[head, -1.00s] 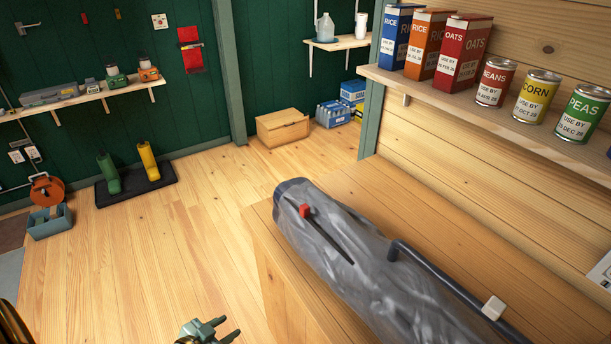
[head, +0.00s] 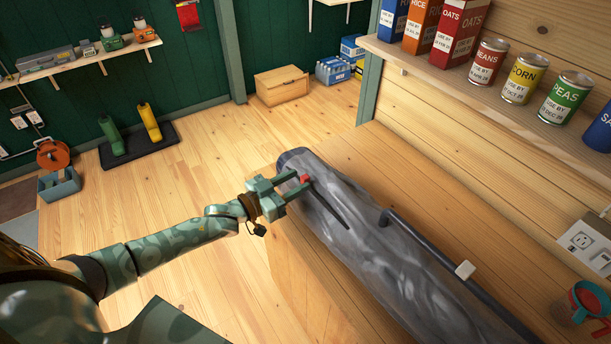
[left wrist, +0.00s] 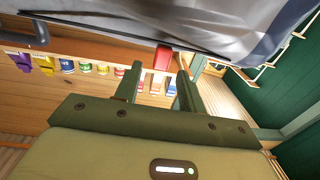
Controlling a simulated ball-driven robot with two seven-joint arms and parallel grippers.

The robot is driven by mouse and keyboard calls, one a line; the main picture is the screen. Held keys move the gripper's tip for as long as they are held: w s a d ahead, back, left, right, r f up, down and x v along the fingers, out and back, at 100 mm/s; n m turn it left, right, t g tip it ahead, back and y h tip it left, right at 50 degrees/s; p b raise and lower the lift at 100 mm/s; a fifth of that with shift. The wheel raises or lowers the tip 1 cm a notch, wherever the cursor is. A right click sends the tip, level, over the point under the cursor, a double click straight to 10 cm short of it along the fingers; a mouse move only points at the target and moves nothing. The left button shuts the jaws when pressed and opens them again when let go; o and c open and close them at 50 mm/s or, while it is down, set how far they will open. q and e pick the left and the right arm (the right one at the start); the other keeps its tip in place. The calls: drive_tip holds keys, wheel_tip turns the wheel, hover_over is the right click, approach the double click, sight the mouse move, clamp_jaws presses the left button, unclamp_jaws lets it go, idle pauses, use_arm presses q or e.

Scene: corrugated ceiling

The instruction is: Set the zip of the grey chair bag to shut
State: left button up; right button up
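The grey chair bag (head: 375,250) lies on the wooden bench top, its dark end toward the far left. A red zip pull (head: 304,178) sits near that end, and a dark slit (head: 330,206) runs from it along the bag. My left gripper (head: 297,183) is at the pull, fingers pointing at the bag. In the left wrist view the red pull (left wrist: 162,58) shows between the tips of the open left gripper (left wrist: 158,72), with a gap on each side. My right gripper is not in view.
A dark strap or handle with a pale block (head: 465,270) runs along the bag. A shelf (head: 480,95) with boxes and cans is above the bench at right. A socket plate (head: 588,245) and a red and teal item (head: 588,302) are at the right. The floor at left is mostly clear.

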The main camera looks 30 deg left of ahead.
sight(302, 178)
use_arm(q)
drive_tip(key=x, duration=0.3)
drive_tip(key=shift+a, duration=0.1)
drive_tip(key=shift+w+d, duration=0.3)
drive_tip(key=shift+w, duration=0.05)
clamp_jaws()
drive_tip(key=s+d+p, duration=0.1)
drive_tip(key=d+p, duration=0.1)
drive_tip(key=d, duration=0.1)
drive_tip(key=s+d+p, duration=0.1)
drive_tip(key=d, duration=0.1)
drive_tip(key=shift+s+d+r, duration=0.1)
drive_tip(key=shift+s+r, duration=0.1)
drive_tip(key=shift+s, duration=0.2)
drive_tip(key=s+d, duration=0.1)
drive_tip(key=d, duration=0.1)
drive_tip(key=s+d+p, duration=0.1)
drive_tip(key=d, duration=0.2)
drive_tip(key=s+d+p, duration=0.1)
drive_tip(key=d, duration=0.1)
drive_tip(key=shift+s+d+f, duration=0.2)
drive_tip(key=shift+s+d, duration=0.05)
drive_tip(key=shift+s, duration=0.15)
